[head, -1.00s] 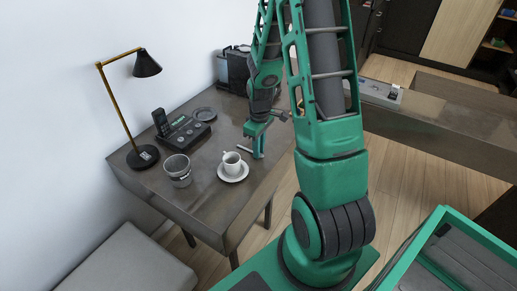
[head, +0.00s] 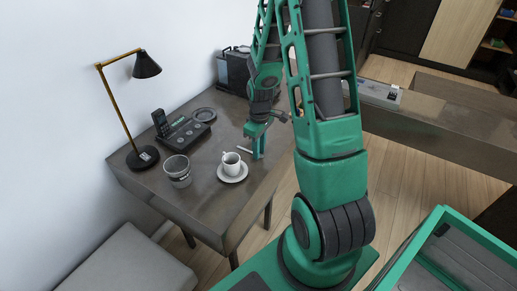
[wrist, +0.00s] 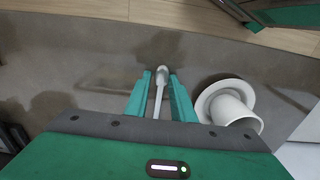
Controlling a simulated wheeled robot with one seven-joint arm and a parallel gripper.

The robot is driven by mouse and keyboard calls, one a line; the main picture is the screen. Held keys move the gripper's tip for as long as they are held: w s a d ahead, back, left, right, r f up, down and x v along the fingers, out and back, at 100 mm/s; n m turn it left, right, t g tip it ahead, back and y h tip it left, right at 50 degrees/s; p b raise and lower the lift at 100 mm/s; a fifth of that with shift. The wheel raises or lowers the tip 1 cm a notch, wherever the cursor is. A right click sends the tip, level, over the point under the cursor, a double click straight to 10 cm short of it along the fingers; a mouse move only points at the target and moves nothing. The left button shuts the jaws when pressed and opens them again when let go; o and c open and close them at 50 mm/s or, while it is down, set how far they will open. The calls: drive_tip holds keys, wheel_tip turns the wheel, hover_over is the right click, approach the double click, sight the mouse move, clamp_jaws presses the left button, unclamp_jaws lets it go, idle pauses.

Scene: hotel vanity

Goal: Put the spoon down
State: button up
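The pale spoon (wrist: 160,88) shows in the wrist view between the two green fingers of my gripper (wrist: 160,78), with a gap on each side. Its rounded end points away from the palm. In the head view, a small part of the spoon (head: 244,149) shows left of my gripper (head: 257,147), low over the desk. My gripper is open around the spoon. The spoon appears to lie on the desk, though contact is hard to see.
A white cup (head: 231,162) on a saucer (head: 233,177) stands close beside my gripper. The desk's edge is near.

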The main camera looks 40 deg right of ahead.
wheel_tip(320, 180, up, 12)
drive_tip(key=f, duration=0.1)
drive_tip(key=s+a+r+m, duration=0.2)
drive_tip(key=s+r+m, duration=0.3)
drive_tip(key=s, duration=0.7)
drive_tip(key=s+a+r+m, duration=0.2)
drive_tip(key=s+r+m, duration=0.3)
drive_tip(key=s, duration=0.7)
wheel_tip(320, 180, up, 2)
drive_tip(key=shift+s+a, duration=0.15)
drive_tip(key=shift+a, duration=0.15)
